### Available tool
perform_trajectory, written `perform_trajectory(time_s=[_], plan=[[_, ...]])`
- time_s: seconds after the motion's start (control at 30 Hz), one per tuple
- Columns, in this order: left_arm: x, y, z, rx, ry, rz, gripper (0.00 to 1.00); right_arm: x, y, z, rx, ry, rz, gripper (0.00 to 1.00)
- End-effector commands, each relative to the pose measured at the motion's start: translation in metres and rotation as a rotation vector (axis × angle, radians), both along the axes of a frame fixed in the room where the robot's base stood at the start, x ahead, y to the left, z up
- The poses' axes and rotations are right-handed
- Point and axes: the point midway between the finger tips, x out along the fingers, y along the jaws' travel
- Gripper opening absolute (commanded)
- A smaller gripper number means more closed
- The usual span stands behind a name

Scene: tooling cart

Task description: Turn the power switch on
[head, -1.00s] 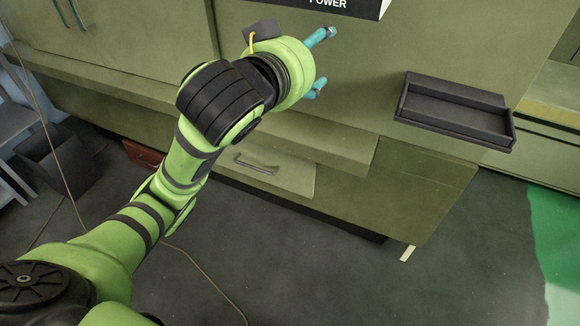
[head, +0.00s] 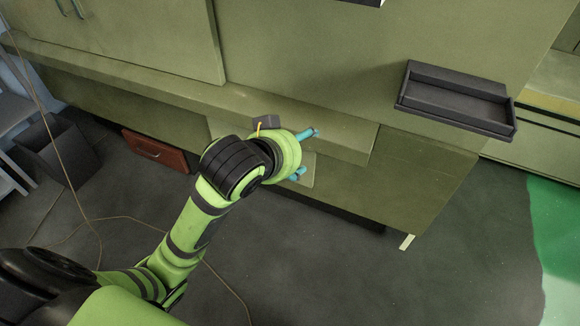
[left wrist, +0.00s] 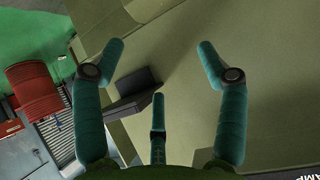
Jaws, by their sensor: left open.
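My left gripper (head: 306,154) is in front of the lower part of the green cabinet (head: 330,60), by a ledge. Its teal fingers are spread and nothing is between them. In the left wrist view my left gripper (left wrist: 160,62) shows three spread fingers against the cabinet face. The power switch is not visible in either current view. Only the bottom edge of a black-and-white sign (head: 366,2) shows at the top of the head view. My right gripper is not in view.
A dark grey tray (head: 455,101) sticks out from the cabinet at the right; it also appears in the left wrist view (left wrist: 137,84). A reddish-brown box (head: 155,150) is low at the left. A thin cable (head: 62,165) hangs at the left. The floor at lower right is clear.

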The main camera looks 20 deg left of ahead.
Motion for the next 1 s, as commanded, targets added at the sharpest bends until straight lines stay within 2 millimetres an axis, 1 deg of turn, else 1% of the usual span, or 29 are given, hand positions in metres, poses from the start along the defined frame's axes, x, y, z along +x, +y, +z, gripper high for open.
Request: perform_trajectory(time_s=[0.03, 0.1, 0.3, 0.5, 0.93, 1.0], plan=[[-0.004, 0.000, -0.009, 0.000, 0.021, 0.000, 0.73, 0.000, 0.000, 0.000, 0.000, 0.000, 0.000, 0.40], [-0.009, 0.001, -0.019, 0.003, 0.043, -0.001, 0.73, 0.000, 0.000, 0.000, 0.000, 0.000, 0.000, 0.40], [-0.018, 0.002, -0.037, 0.009, 0.084, -0.005, 0.73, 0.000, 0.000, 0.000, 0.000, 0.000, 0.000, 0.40], [-0.020, 0.003, -0.042, 0.010, 0.094, -0.005, 0.73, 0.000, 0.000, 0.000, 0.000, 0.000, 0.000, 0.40], [-0.020, 0.003, -0.042, 0.011, 0.094, -0.005, 0.73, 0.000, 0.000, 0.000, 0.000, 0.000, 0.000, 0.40], [-0.018, 0.003, -0.047, 0.012, 0.101, -0.004, 0.73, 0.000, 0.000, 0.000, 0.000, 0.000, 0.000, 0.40]])
